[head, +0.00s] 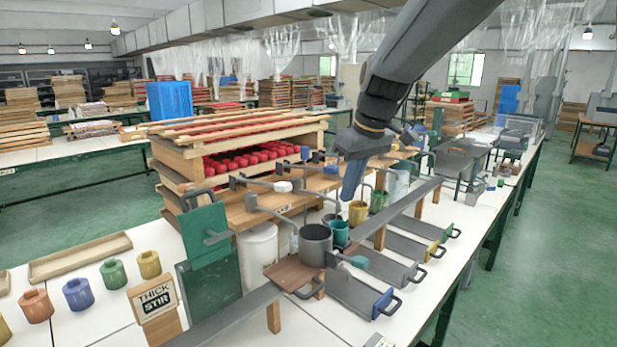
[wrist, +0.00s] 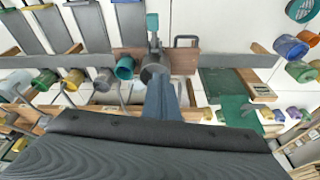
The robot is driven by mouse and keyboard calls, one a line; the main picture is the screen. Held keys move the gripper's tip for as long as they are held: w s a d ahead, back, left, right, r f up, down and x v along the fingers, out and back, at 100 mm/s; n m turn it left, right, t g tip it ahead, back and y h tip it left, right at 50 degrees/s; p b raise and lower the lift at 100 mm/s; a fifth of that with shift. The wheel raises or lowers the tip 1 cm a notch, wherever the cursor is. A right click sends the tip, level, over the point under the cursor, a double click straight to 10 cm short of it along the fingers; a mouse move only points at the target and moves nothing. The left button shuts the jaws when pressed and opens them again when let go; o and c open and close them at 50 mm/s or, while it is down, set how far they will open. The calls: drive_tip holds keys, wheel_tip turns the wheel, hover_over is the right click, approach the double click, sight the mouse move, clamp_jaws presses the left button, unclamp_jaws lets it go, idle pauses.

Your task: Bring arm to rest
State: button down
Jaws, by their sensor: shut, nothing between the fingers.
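My gripper (head: 347,196) hangs at the end of my raised arm, pointing down over the middle of the work table. Its blue-grey fingers are together with nothing between them. They also show in the wrist view (wrist: 162,92), in line with the dark grey pot. In the head view this grey pot (head: 316,246) stands on a brown board (head: 288,274) just left of and below the fingertips. A teal cup (head: 339,234) and a yellow cup (head: 358,213) are close below the fingers. I cannot tell the exact gap.
Grey trays (head: 362,292) with coloured handles lie to the right of a long grey rail (head: 235,313). A wooden rack (head: 240,130) with red items stands behind. Left are small coloured pots (head: 77,294) and a THICK STIR sign (head: 154,300). The green floor (head: 560,240) at right is clear.

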drive_tip(key=s+d+f+m+h, duration=0.1)
drive_tip(key=s+d+f+m, duration=0.2)
drive_tip(key=s+f, duration=0.6)
drive_tip(key=s+d+f+m+g+h, duration=0.1)
drive_tip(key=s+d+f+m, duration=0.3)
drive_tip(key=s+d+f, duration=0.3)
drive_tip(key=s+f, duration=0.3)
drive_tip(key=s, duration=0.3)
drive_tip(key=shift+s+f, duration=0.2)
drive_tip(key=shift+s, duration=0.1)
drive_tip(key=shift+d, duration=0.1)
idle(0.4)
